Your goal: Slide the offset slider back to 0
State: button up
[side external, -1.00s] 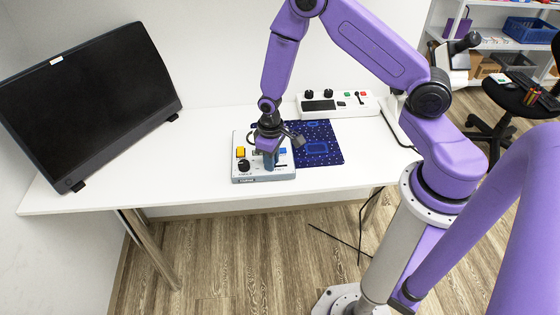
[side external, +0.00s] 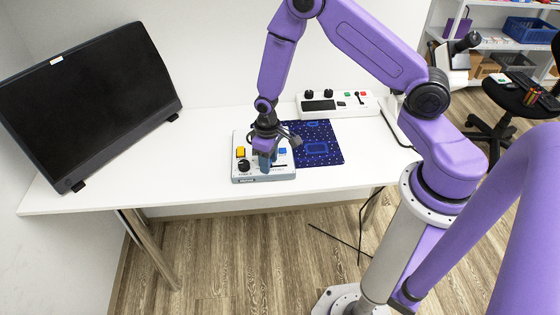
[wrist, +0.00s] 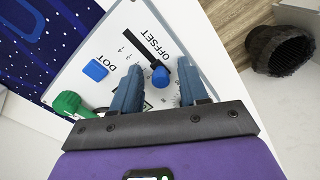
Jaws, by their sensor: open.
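The offset slider has a blue knob (wrist: 160,76) at one end of a dark slot (wrist: 137,45), beside the printed word OFFSET, in the wrist view. The slider sits on a small grey-white control panel (side external: 240,174), which also shows in the wrist view (wrist: 85,45). My gripper (wrist: 160,66) is open, with one blue finger on each side of the knob; I cannot tell if either touches it. In the side view my gripper (side external: 265,164) is low over the panel and hides the knob.
A blue DOT button (wrist: 95,70) and a green part (wrist: 76,104) are near the fingers. The panel also has a yellow button (side external: 240,152) and a black dial (side external: 244,165). A blue patterned mat (side external: 325,150), a white console (side external: 350,108) and a monitor (side external: 90,105) are around it.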

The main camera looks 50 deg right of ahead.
jog(key=shift+r, duration=3.05)
jog(key=shift+a+r, duration=0.1)
jog(key=s+a+r+n, duration=0.4)
jog(key=s+a+r, duration=0.2)
jog(key=s+r, duration=0.55)
jog(key=s+d+r+n, duration=0.1)
jog(key=s+r+n, duration=0.1)
jog(key=s+r, duration=0.2)
jog(key=s+d+r+n, duration=0.2)
jog(key=s+r+n, duration=0.1)
jog(key=s, duration=0.8)
jog(key=shift+d+r+n, duration=0.3)
jog(key=shift+r, duration=0.25)
